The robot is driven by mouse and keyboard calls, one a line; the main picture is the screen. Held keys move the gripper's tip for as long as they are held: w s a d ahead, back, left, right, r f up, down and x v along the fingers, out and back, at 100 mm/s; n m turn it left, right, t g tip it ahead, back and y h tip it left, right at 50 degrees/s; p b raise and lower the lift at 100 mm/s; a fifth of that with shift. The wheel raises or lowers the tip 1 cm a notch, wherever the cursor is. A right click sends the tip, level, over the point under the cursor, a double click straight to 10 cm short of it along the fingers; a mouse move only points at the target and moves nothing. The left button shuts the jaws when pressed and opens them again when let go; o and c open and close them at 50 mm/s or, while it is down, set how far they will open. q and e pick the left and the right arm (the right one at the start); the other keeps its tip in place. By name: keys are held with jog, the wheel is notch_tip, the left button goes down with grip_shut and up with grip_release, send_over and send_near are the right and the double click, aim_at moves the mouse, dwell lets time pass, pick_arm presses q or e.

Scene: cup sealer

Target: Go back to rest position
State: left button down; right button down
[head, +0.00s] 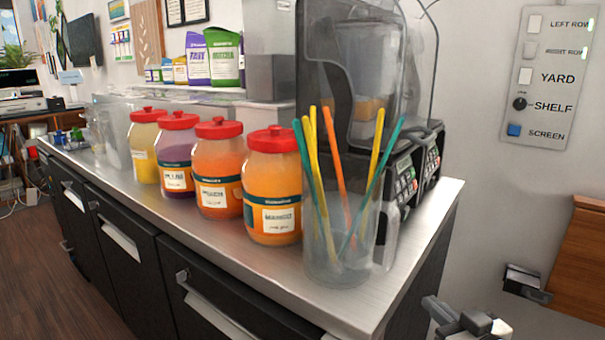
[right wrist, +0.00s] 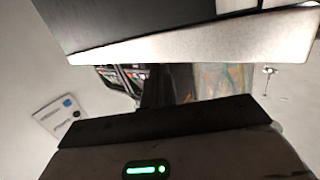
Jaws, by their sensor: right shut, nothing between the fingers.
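My right gripper (head: 466,318) shows at the bottom right of the head view, cut off by the frame edge. It is beside the right end of the counter (head: 350,310), below its top and apart from the jars and straws. In the right wrist view the dark fingers (right wrist: 166,88) are shut with nothing between them. The pale counter edge (right wrist: 200,40) crosses above them in that view. My left gripper is in neither view.
A clear pitcher (head: 335,265) with coloured straws stands near the counter's right corner. Several red-lidded jars, such as the mango jar (head: 272,190), line the counter. A dark machine (head: 400,170) stands behind. A switch panel (head: 548,78) hangs on the right wall.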

jog(key=s+a+f+g+h, duration=0.1)
jog(key=s+a+f, duration=0.3)
jog(key=s+f, duration=0.6)
jog(key=s+a+f+g+h, duration=0.1)
jog(key=s+a+f+g, duration=0.3)
jog(key=s+f, duration=0.5)
jog(key=shift+s+a+f+g, duration=0.3)
jog(key=shift+s+a+f, duration=0.1)
jog(key=shift+s, duration=0.65)
jog(key=shift+w+a, duration=0.1)
